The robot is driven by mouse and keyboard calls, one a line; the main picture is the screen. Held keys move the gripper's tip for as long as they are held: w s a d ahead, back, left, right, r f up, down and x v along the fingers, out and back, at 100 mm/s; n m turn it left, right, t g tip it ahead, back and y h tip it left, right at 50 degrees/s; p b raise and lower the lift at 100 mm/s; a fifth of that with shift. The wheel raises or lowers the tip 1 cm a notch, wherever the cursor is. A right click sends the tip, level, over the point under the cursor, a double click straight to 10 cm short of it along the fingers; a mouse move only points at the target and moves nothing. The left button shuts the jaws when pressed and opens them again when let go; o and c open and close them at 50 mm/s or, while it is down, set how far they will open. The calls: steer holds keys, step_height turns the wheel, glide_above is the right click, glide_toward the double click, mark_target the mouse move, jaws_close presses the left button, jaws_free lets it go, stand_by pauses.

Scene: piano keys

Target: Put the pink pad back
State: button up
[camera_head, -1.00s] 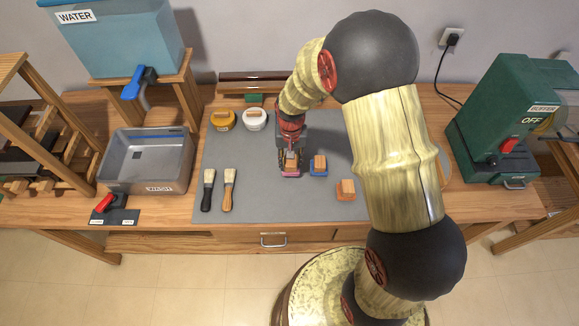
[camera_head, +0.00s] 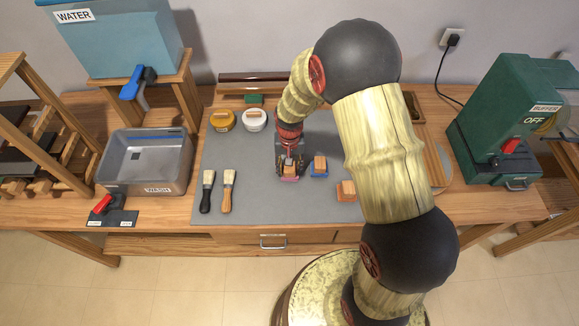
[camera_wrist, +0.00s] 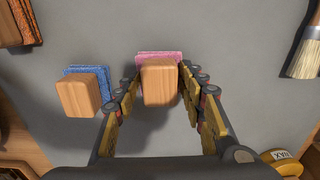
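The pink pad (camera_head: 290,179) has a wooden block handle on top and lies on the grey mat. In the wrist view the pink pad (camera_wrist: 159,83) stands in the middle, its pink edge showing beyond the handle. My gripper (camera_head: 291,168) is low over it, and in the wrist view my gripper (camera_wrist: 160,90) has one finger on each side of the handle. Narrow gaps show beside the handle, so the fingers look open around it. The blue pad (camera_head: 320,168) lies just right of it; it is on the left in the wrist view (camera_wrist: 80,94).
An orange pad (camera_head: 346,190) lies farther right near my arm. Two brushes (camera_head: 218,190), a yellow tub (camera_head: 222,121) and a white tub (camera_head: 254,120) are on the left of the mat (camera_head: 250,165). A wash basin (camera_head: 147,165) and green buffer machine (camera_head: 500,120) flank the mat.

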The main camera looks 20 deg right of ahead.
steer(key=shift+o, duration=0.7)
steer(key=shift+r, duration=0.1)
steer(key=shift+r, duration=0.3)
steer(key=s+r+n+t+p, duration=0.1)
steer(key=s+r, duration=0.2)
steer(key=r, duration=1.1)
steer(key=s+r+t+p, duration=0.1)
steer(key=s+r+p, duration=0.15)
steer(key=r, duration=1.15)
steer(key=s+r+n+t, duration=0.1)
steer(key=s+r, duration=0.3)
steer(key=s, duration=0.4)
steer(key=s+r+n+t+b, duration=0.1)
steer(key=s+r+t, duration=0.1)
steer(key=s+r, duration=0.3)
steer(key=shift+s+r+n+t, duration=0.25)
steer(key=shift+s+n+t, duration=0.05)
steer(key=shift+s, duration=1.45)
